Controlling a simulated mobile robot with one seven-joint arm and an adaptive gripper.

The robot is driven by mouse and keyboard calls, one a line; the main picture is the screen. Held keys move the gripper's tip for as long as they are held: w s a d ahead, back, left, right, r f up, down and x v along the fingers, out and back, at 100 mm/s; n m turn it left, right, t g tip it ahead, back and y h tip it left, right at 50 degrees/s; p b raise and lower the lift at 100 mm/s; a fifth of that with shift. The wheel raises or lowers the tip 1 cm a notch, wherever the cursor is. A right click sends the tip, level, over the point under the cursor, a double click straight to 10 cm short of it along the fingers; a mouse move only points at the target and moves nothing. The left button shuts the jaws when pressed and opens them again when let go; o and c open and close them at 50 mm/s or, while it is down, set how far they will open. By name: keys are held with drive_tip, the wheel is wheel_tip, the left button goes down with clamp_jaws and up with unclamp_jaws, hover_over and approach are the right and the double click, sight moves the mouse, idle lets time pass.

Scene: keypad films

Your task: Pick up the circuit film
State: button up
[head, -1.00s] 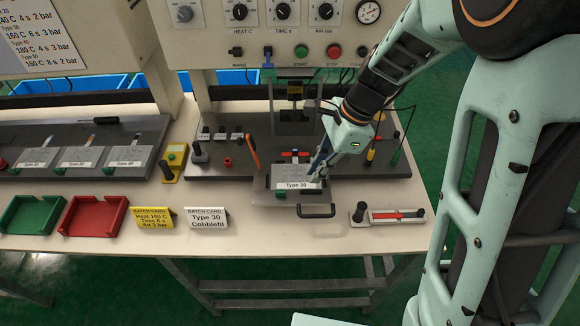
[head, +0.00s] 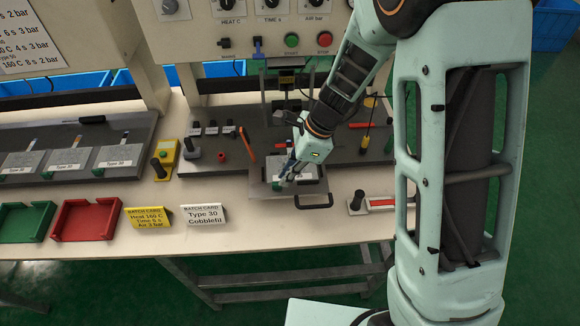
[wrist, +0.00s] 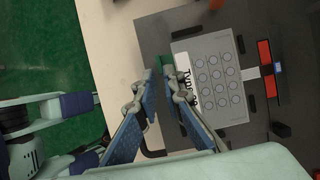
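The circuit film appears to be the grey sheet with rows of circles (wrist: 212,82) in the wrist view. It lies flat on the plate (head: 262,188) in the middle of the bench, with a white "Type 30" label along one edge. A pale tail (wrist: 250,73) leads from it to a red bar. A small green tab (wrist: 165,62) sticks out at the labelled edge. My gripper (wrist: 159,72) is narrowly open, its blue-padded fingertips near the green tab, one finger covering part of the label. Whether the fingertips touch the tab cannot be told. In the head view my gripper (head: 286,176) hides part of the film.
A red-handled tool (head: 246,146) stands left of the plate. A black handle (head: 313,202) is at its front and the press column (head: 283,103) behind. Batch cards (head: 205,214), a red tray (head: 88,219) and a green tray (head: 25,221) are on the left front.

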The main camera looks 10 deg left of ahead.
sight(283, 188)
drive_tip(key=shift+x, duration=1.5)
drive_tip(key=shift+c, duration=0.4)
clamp_jaws()
drive_tip(key=shift+r, duration=0.1)
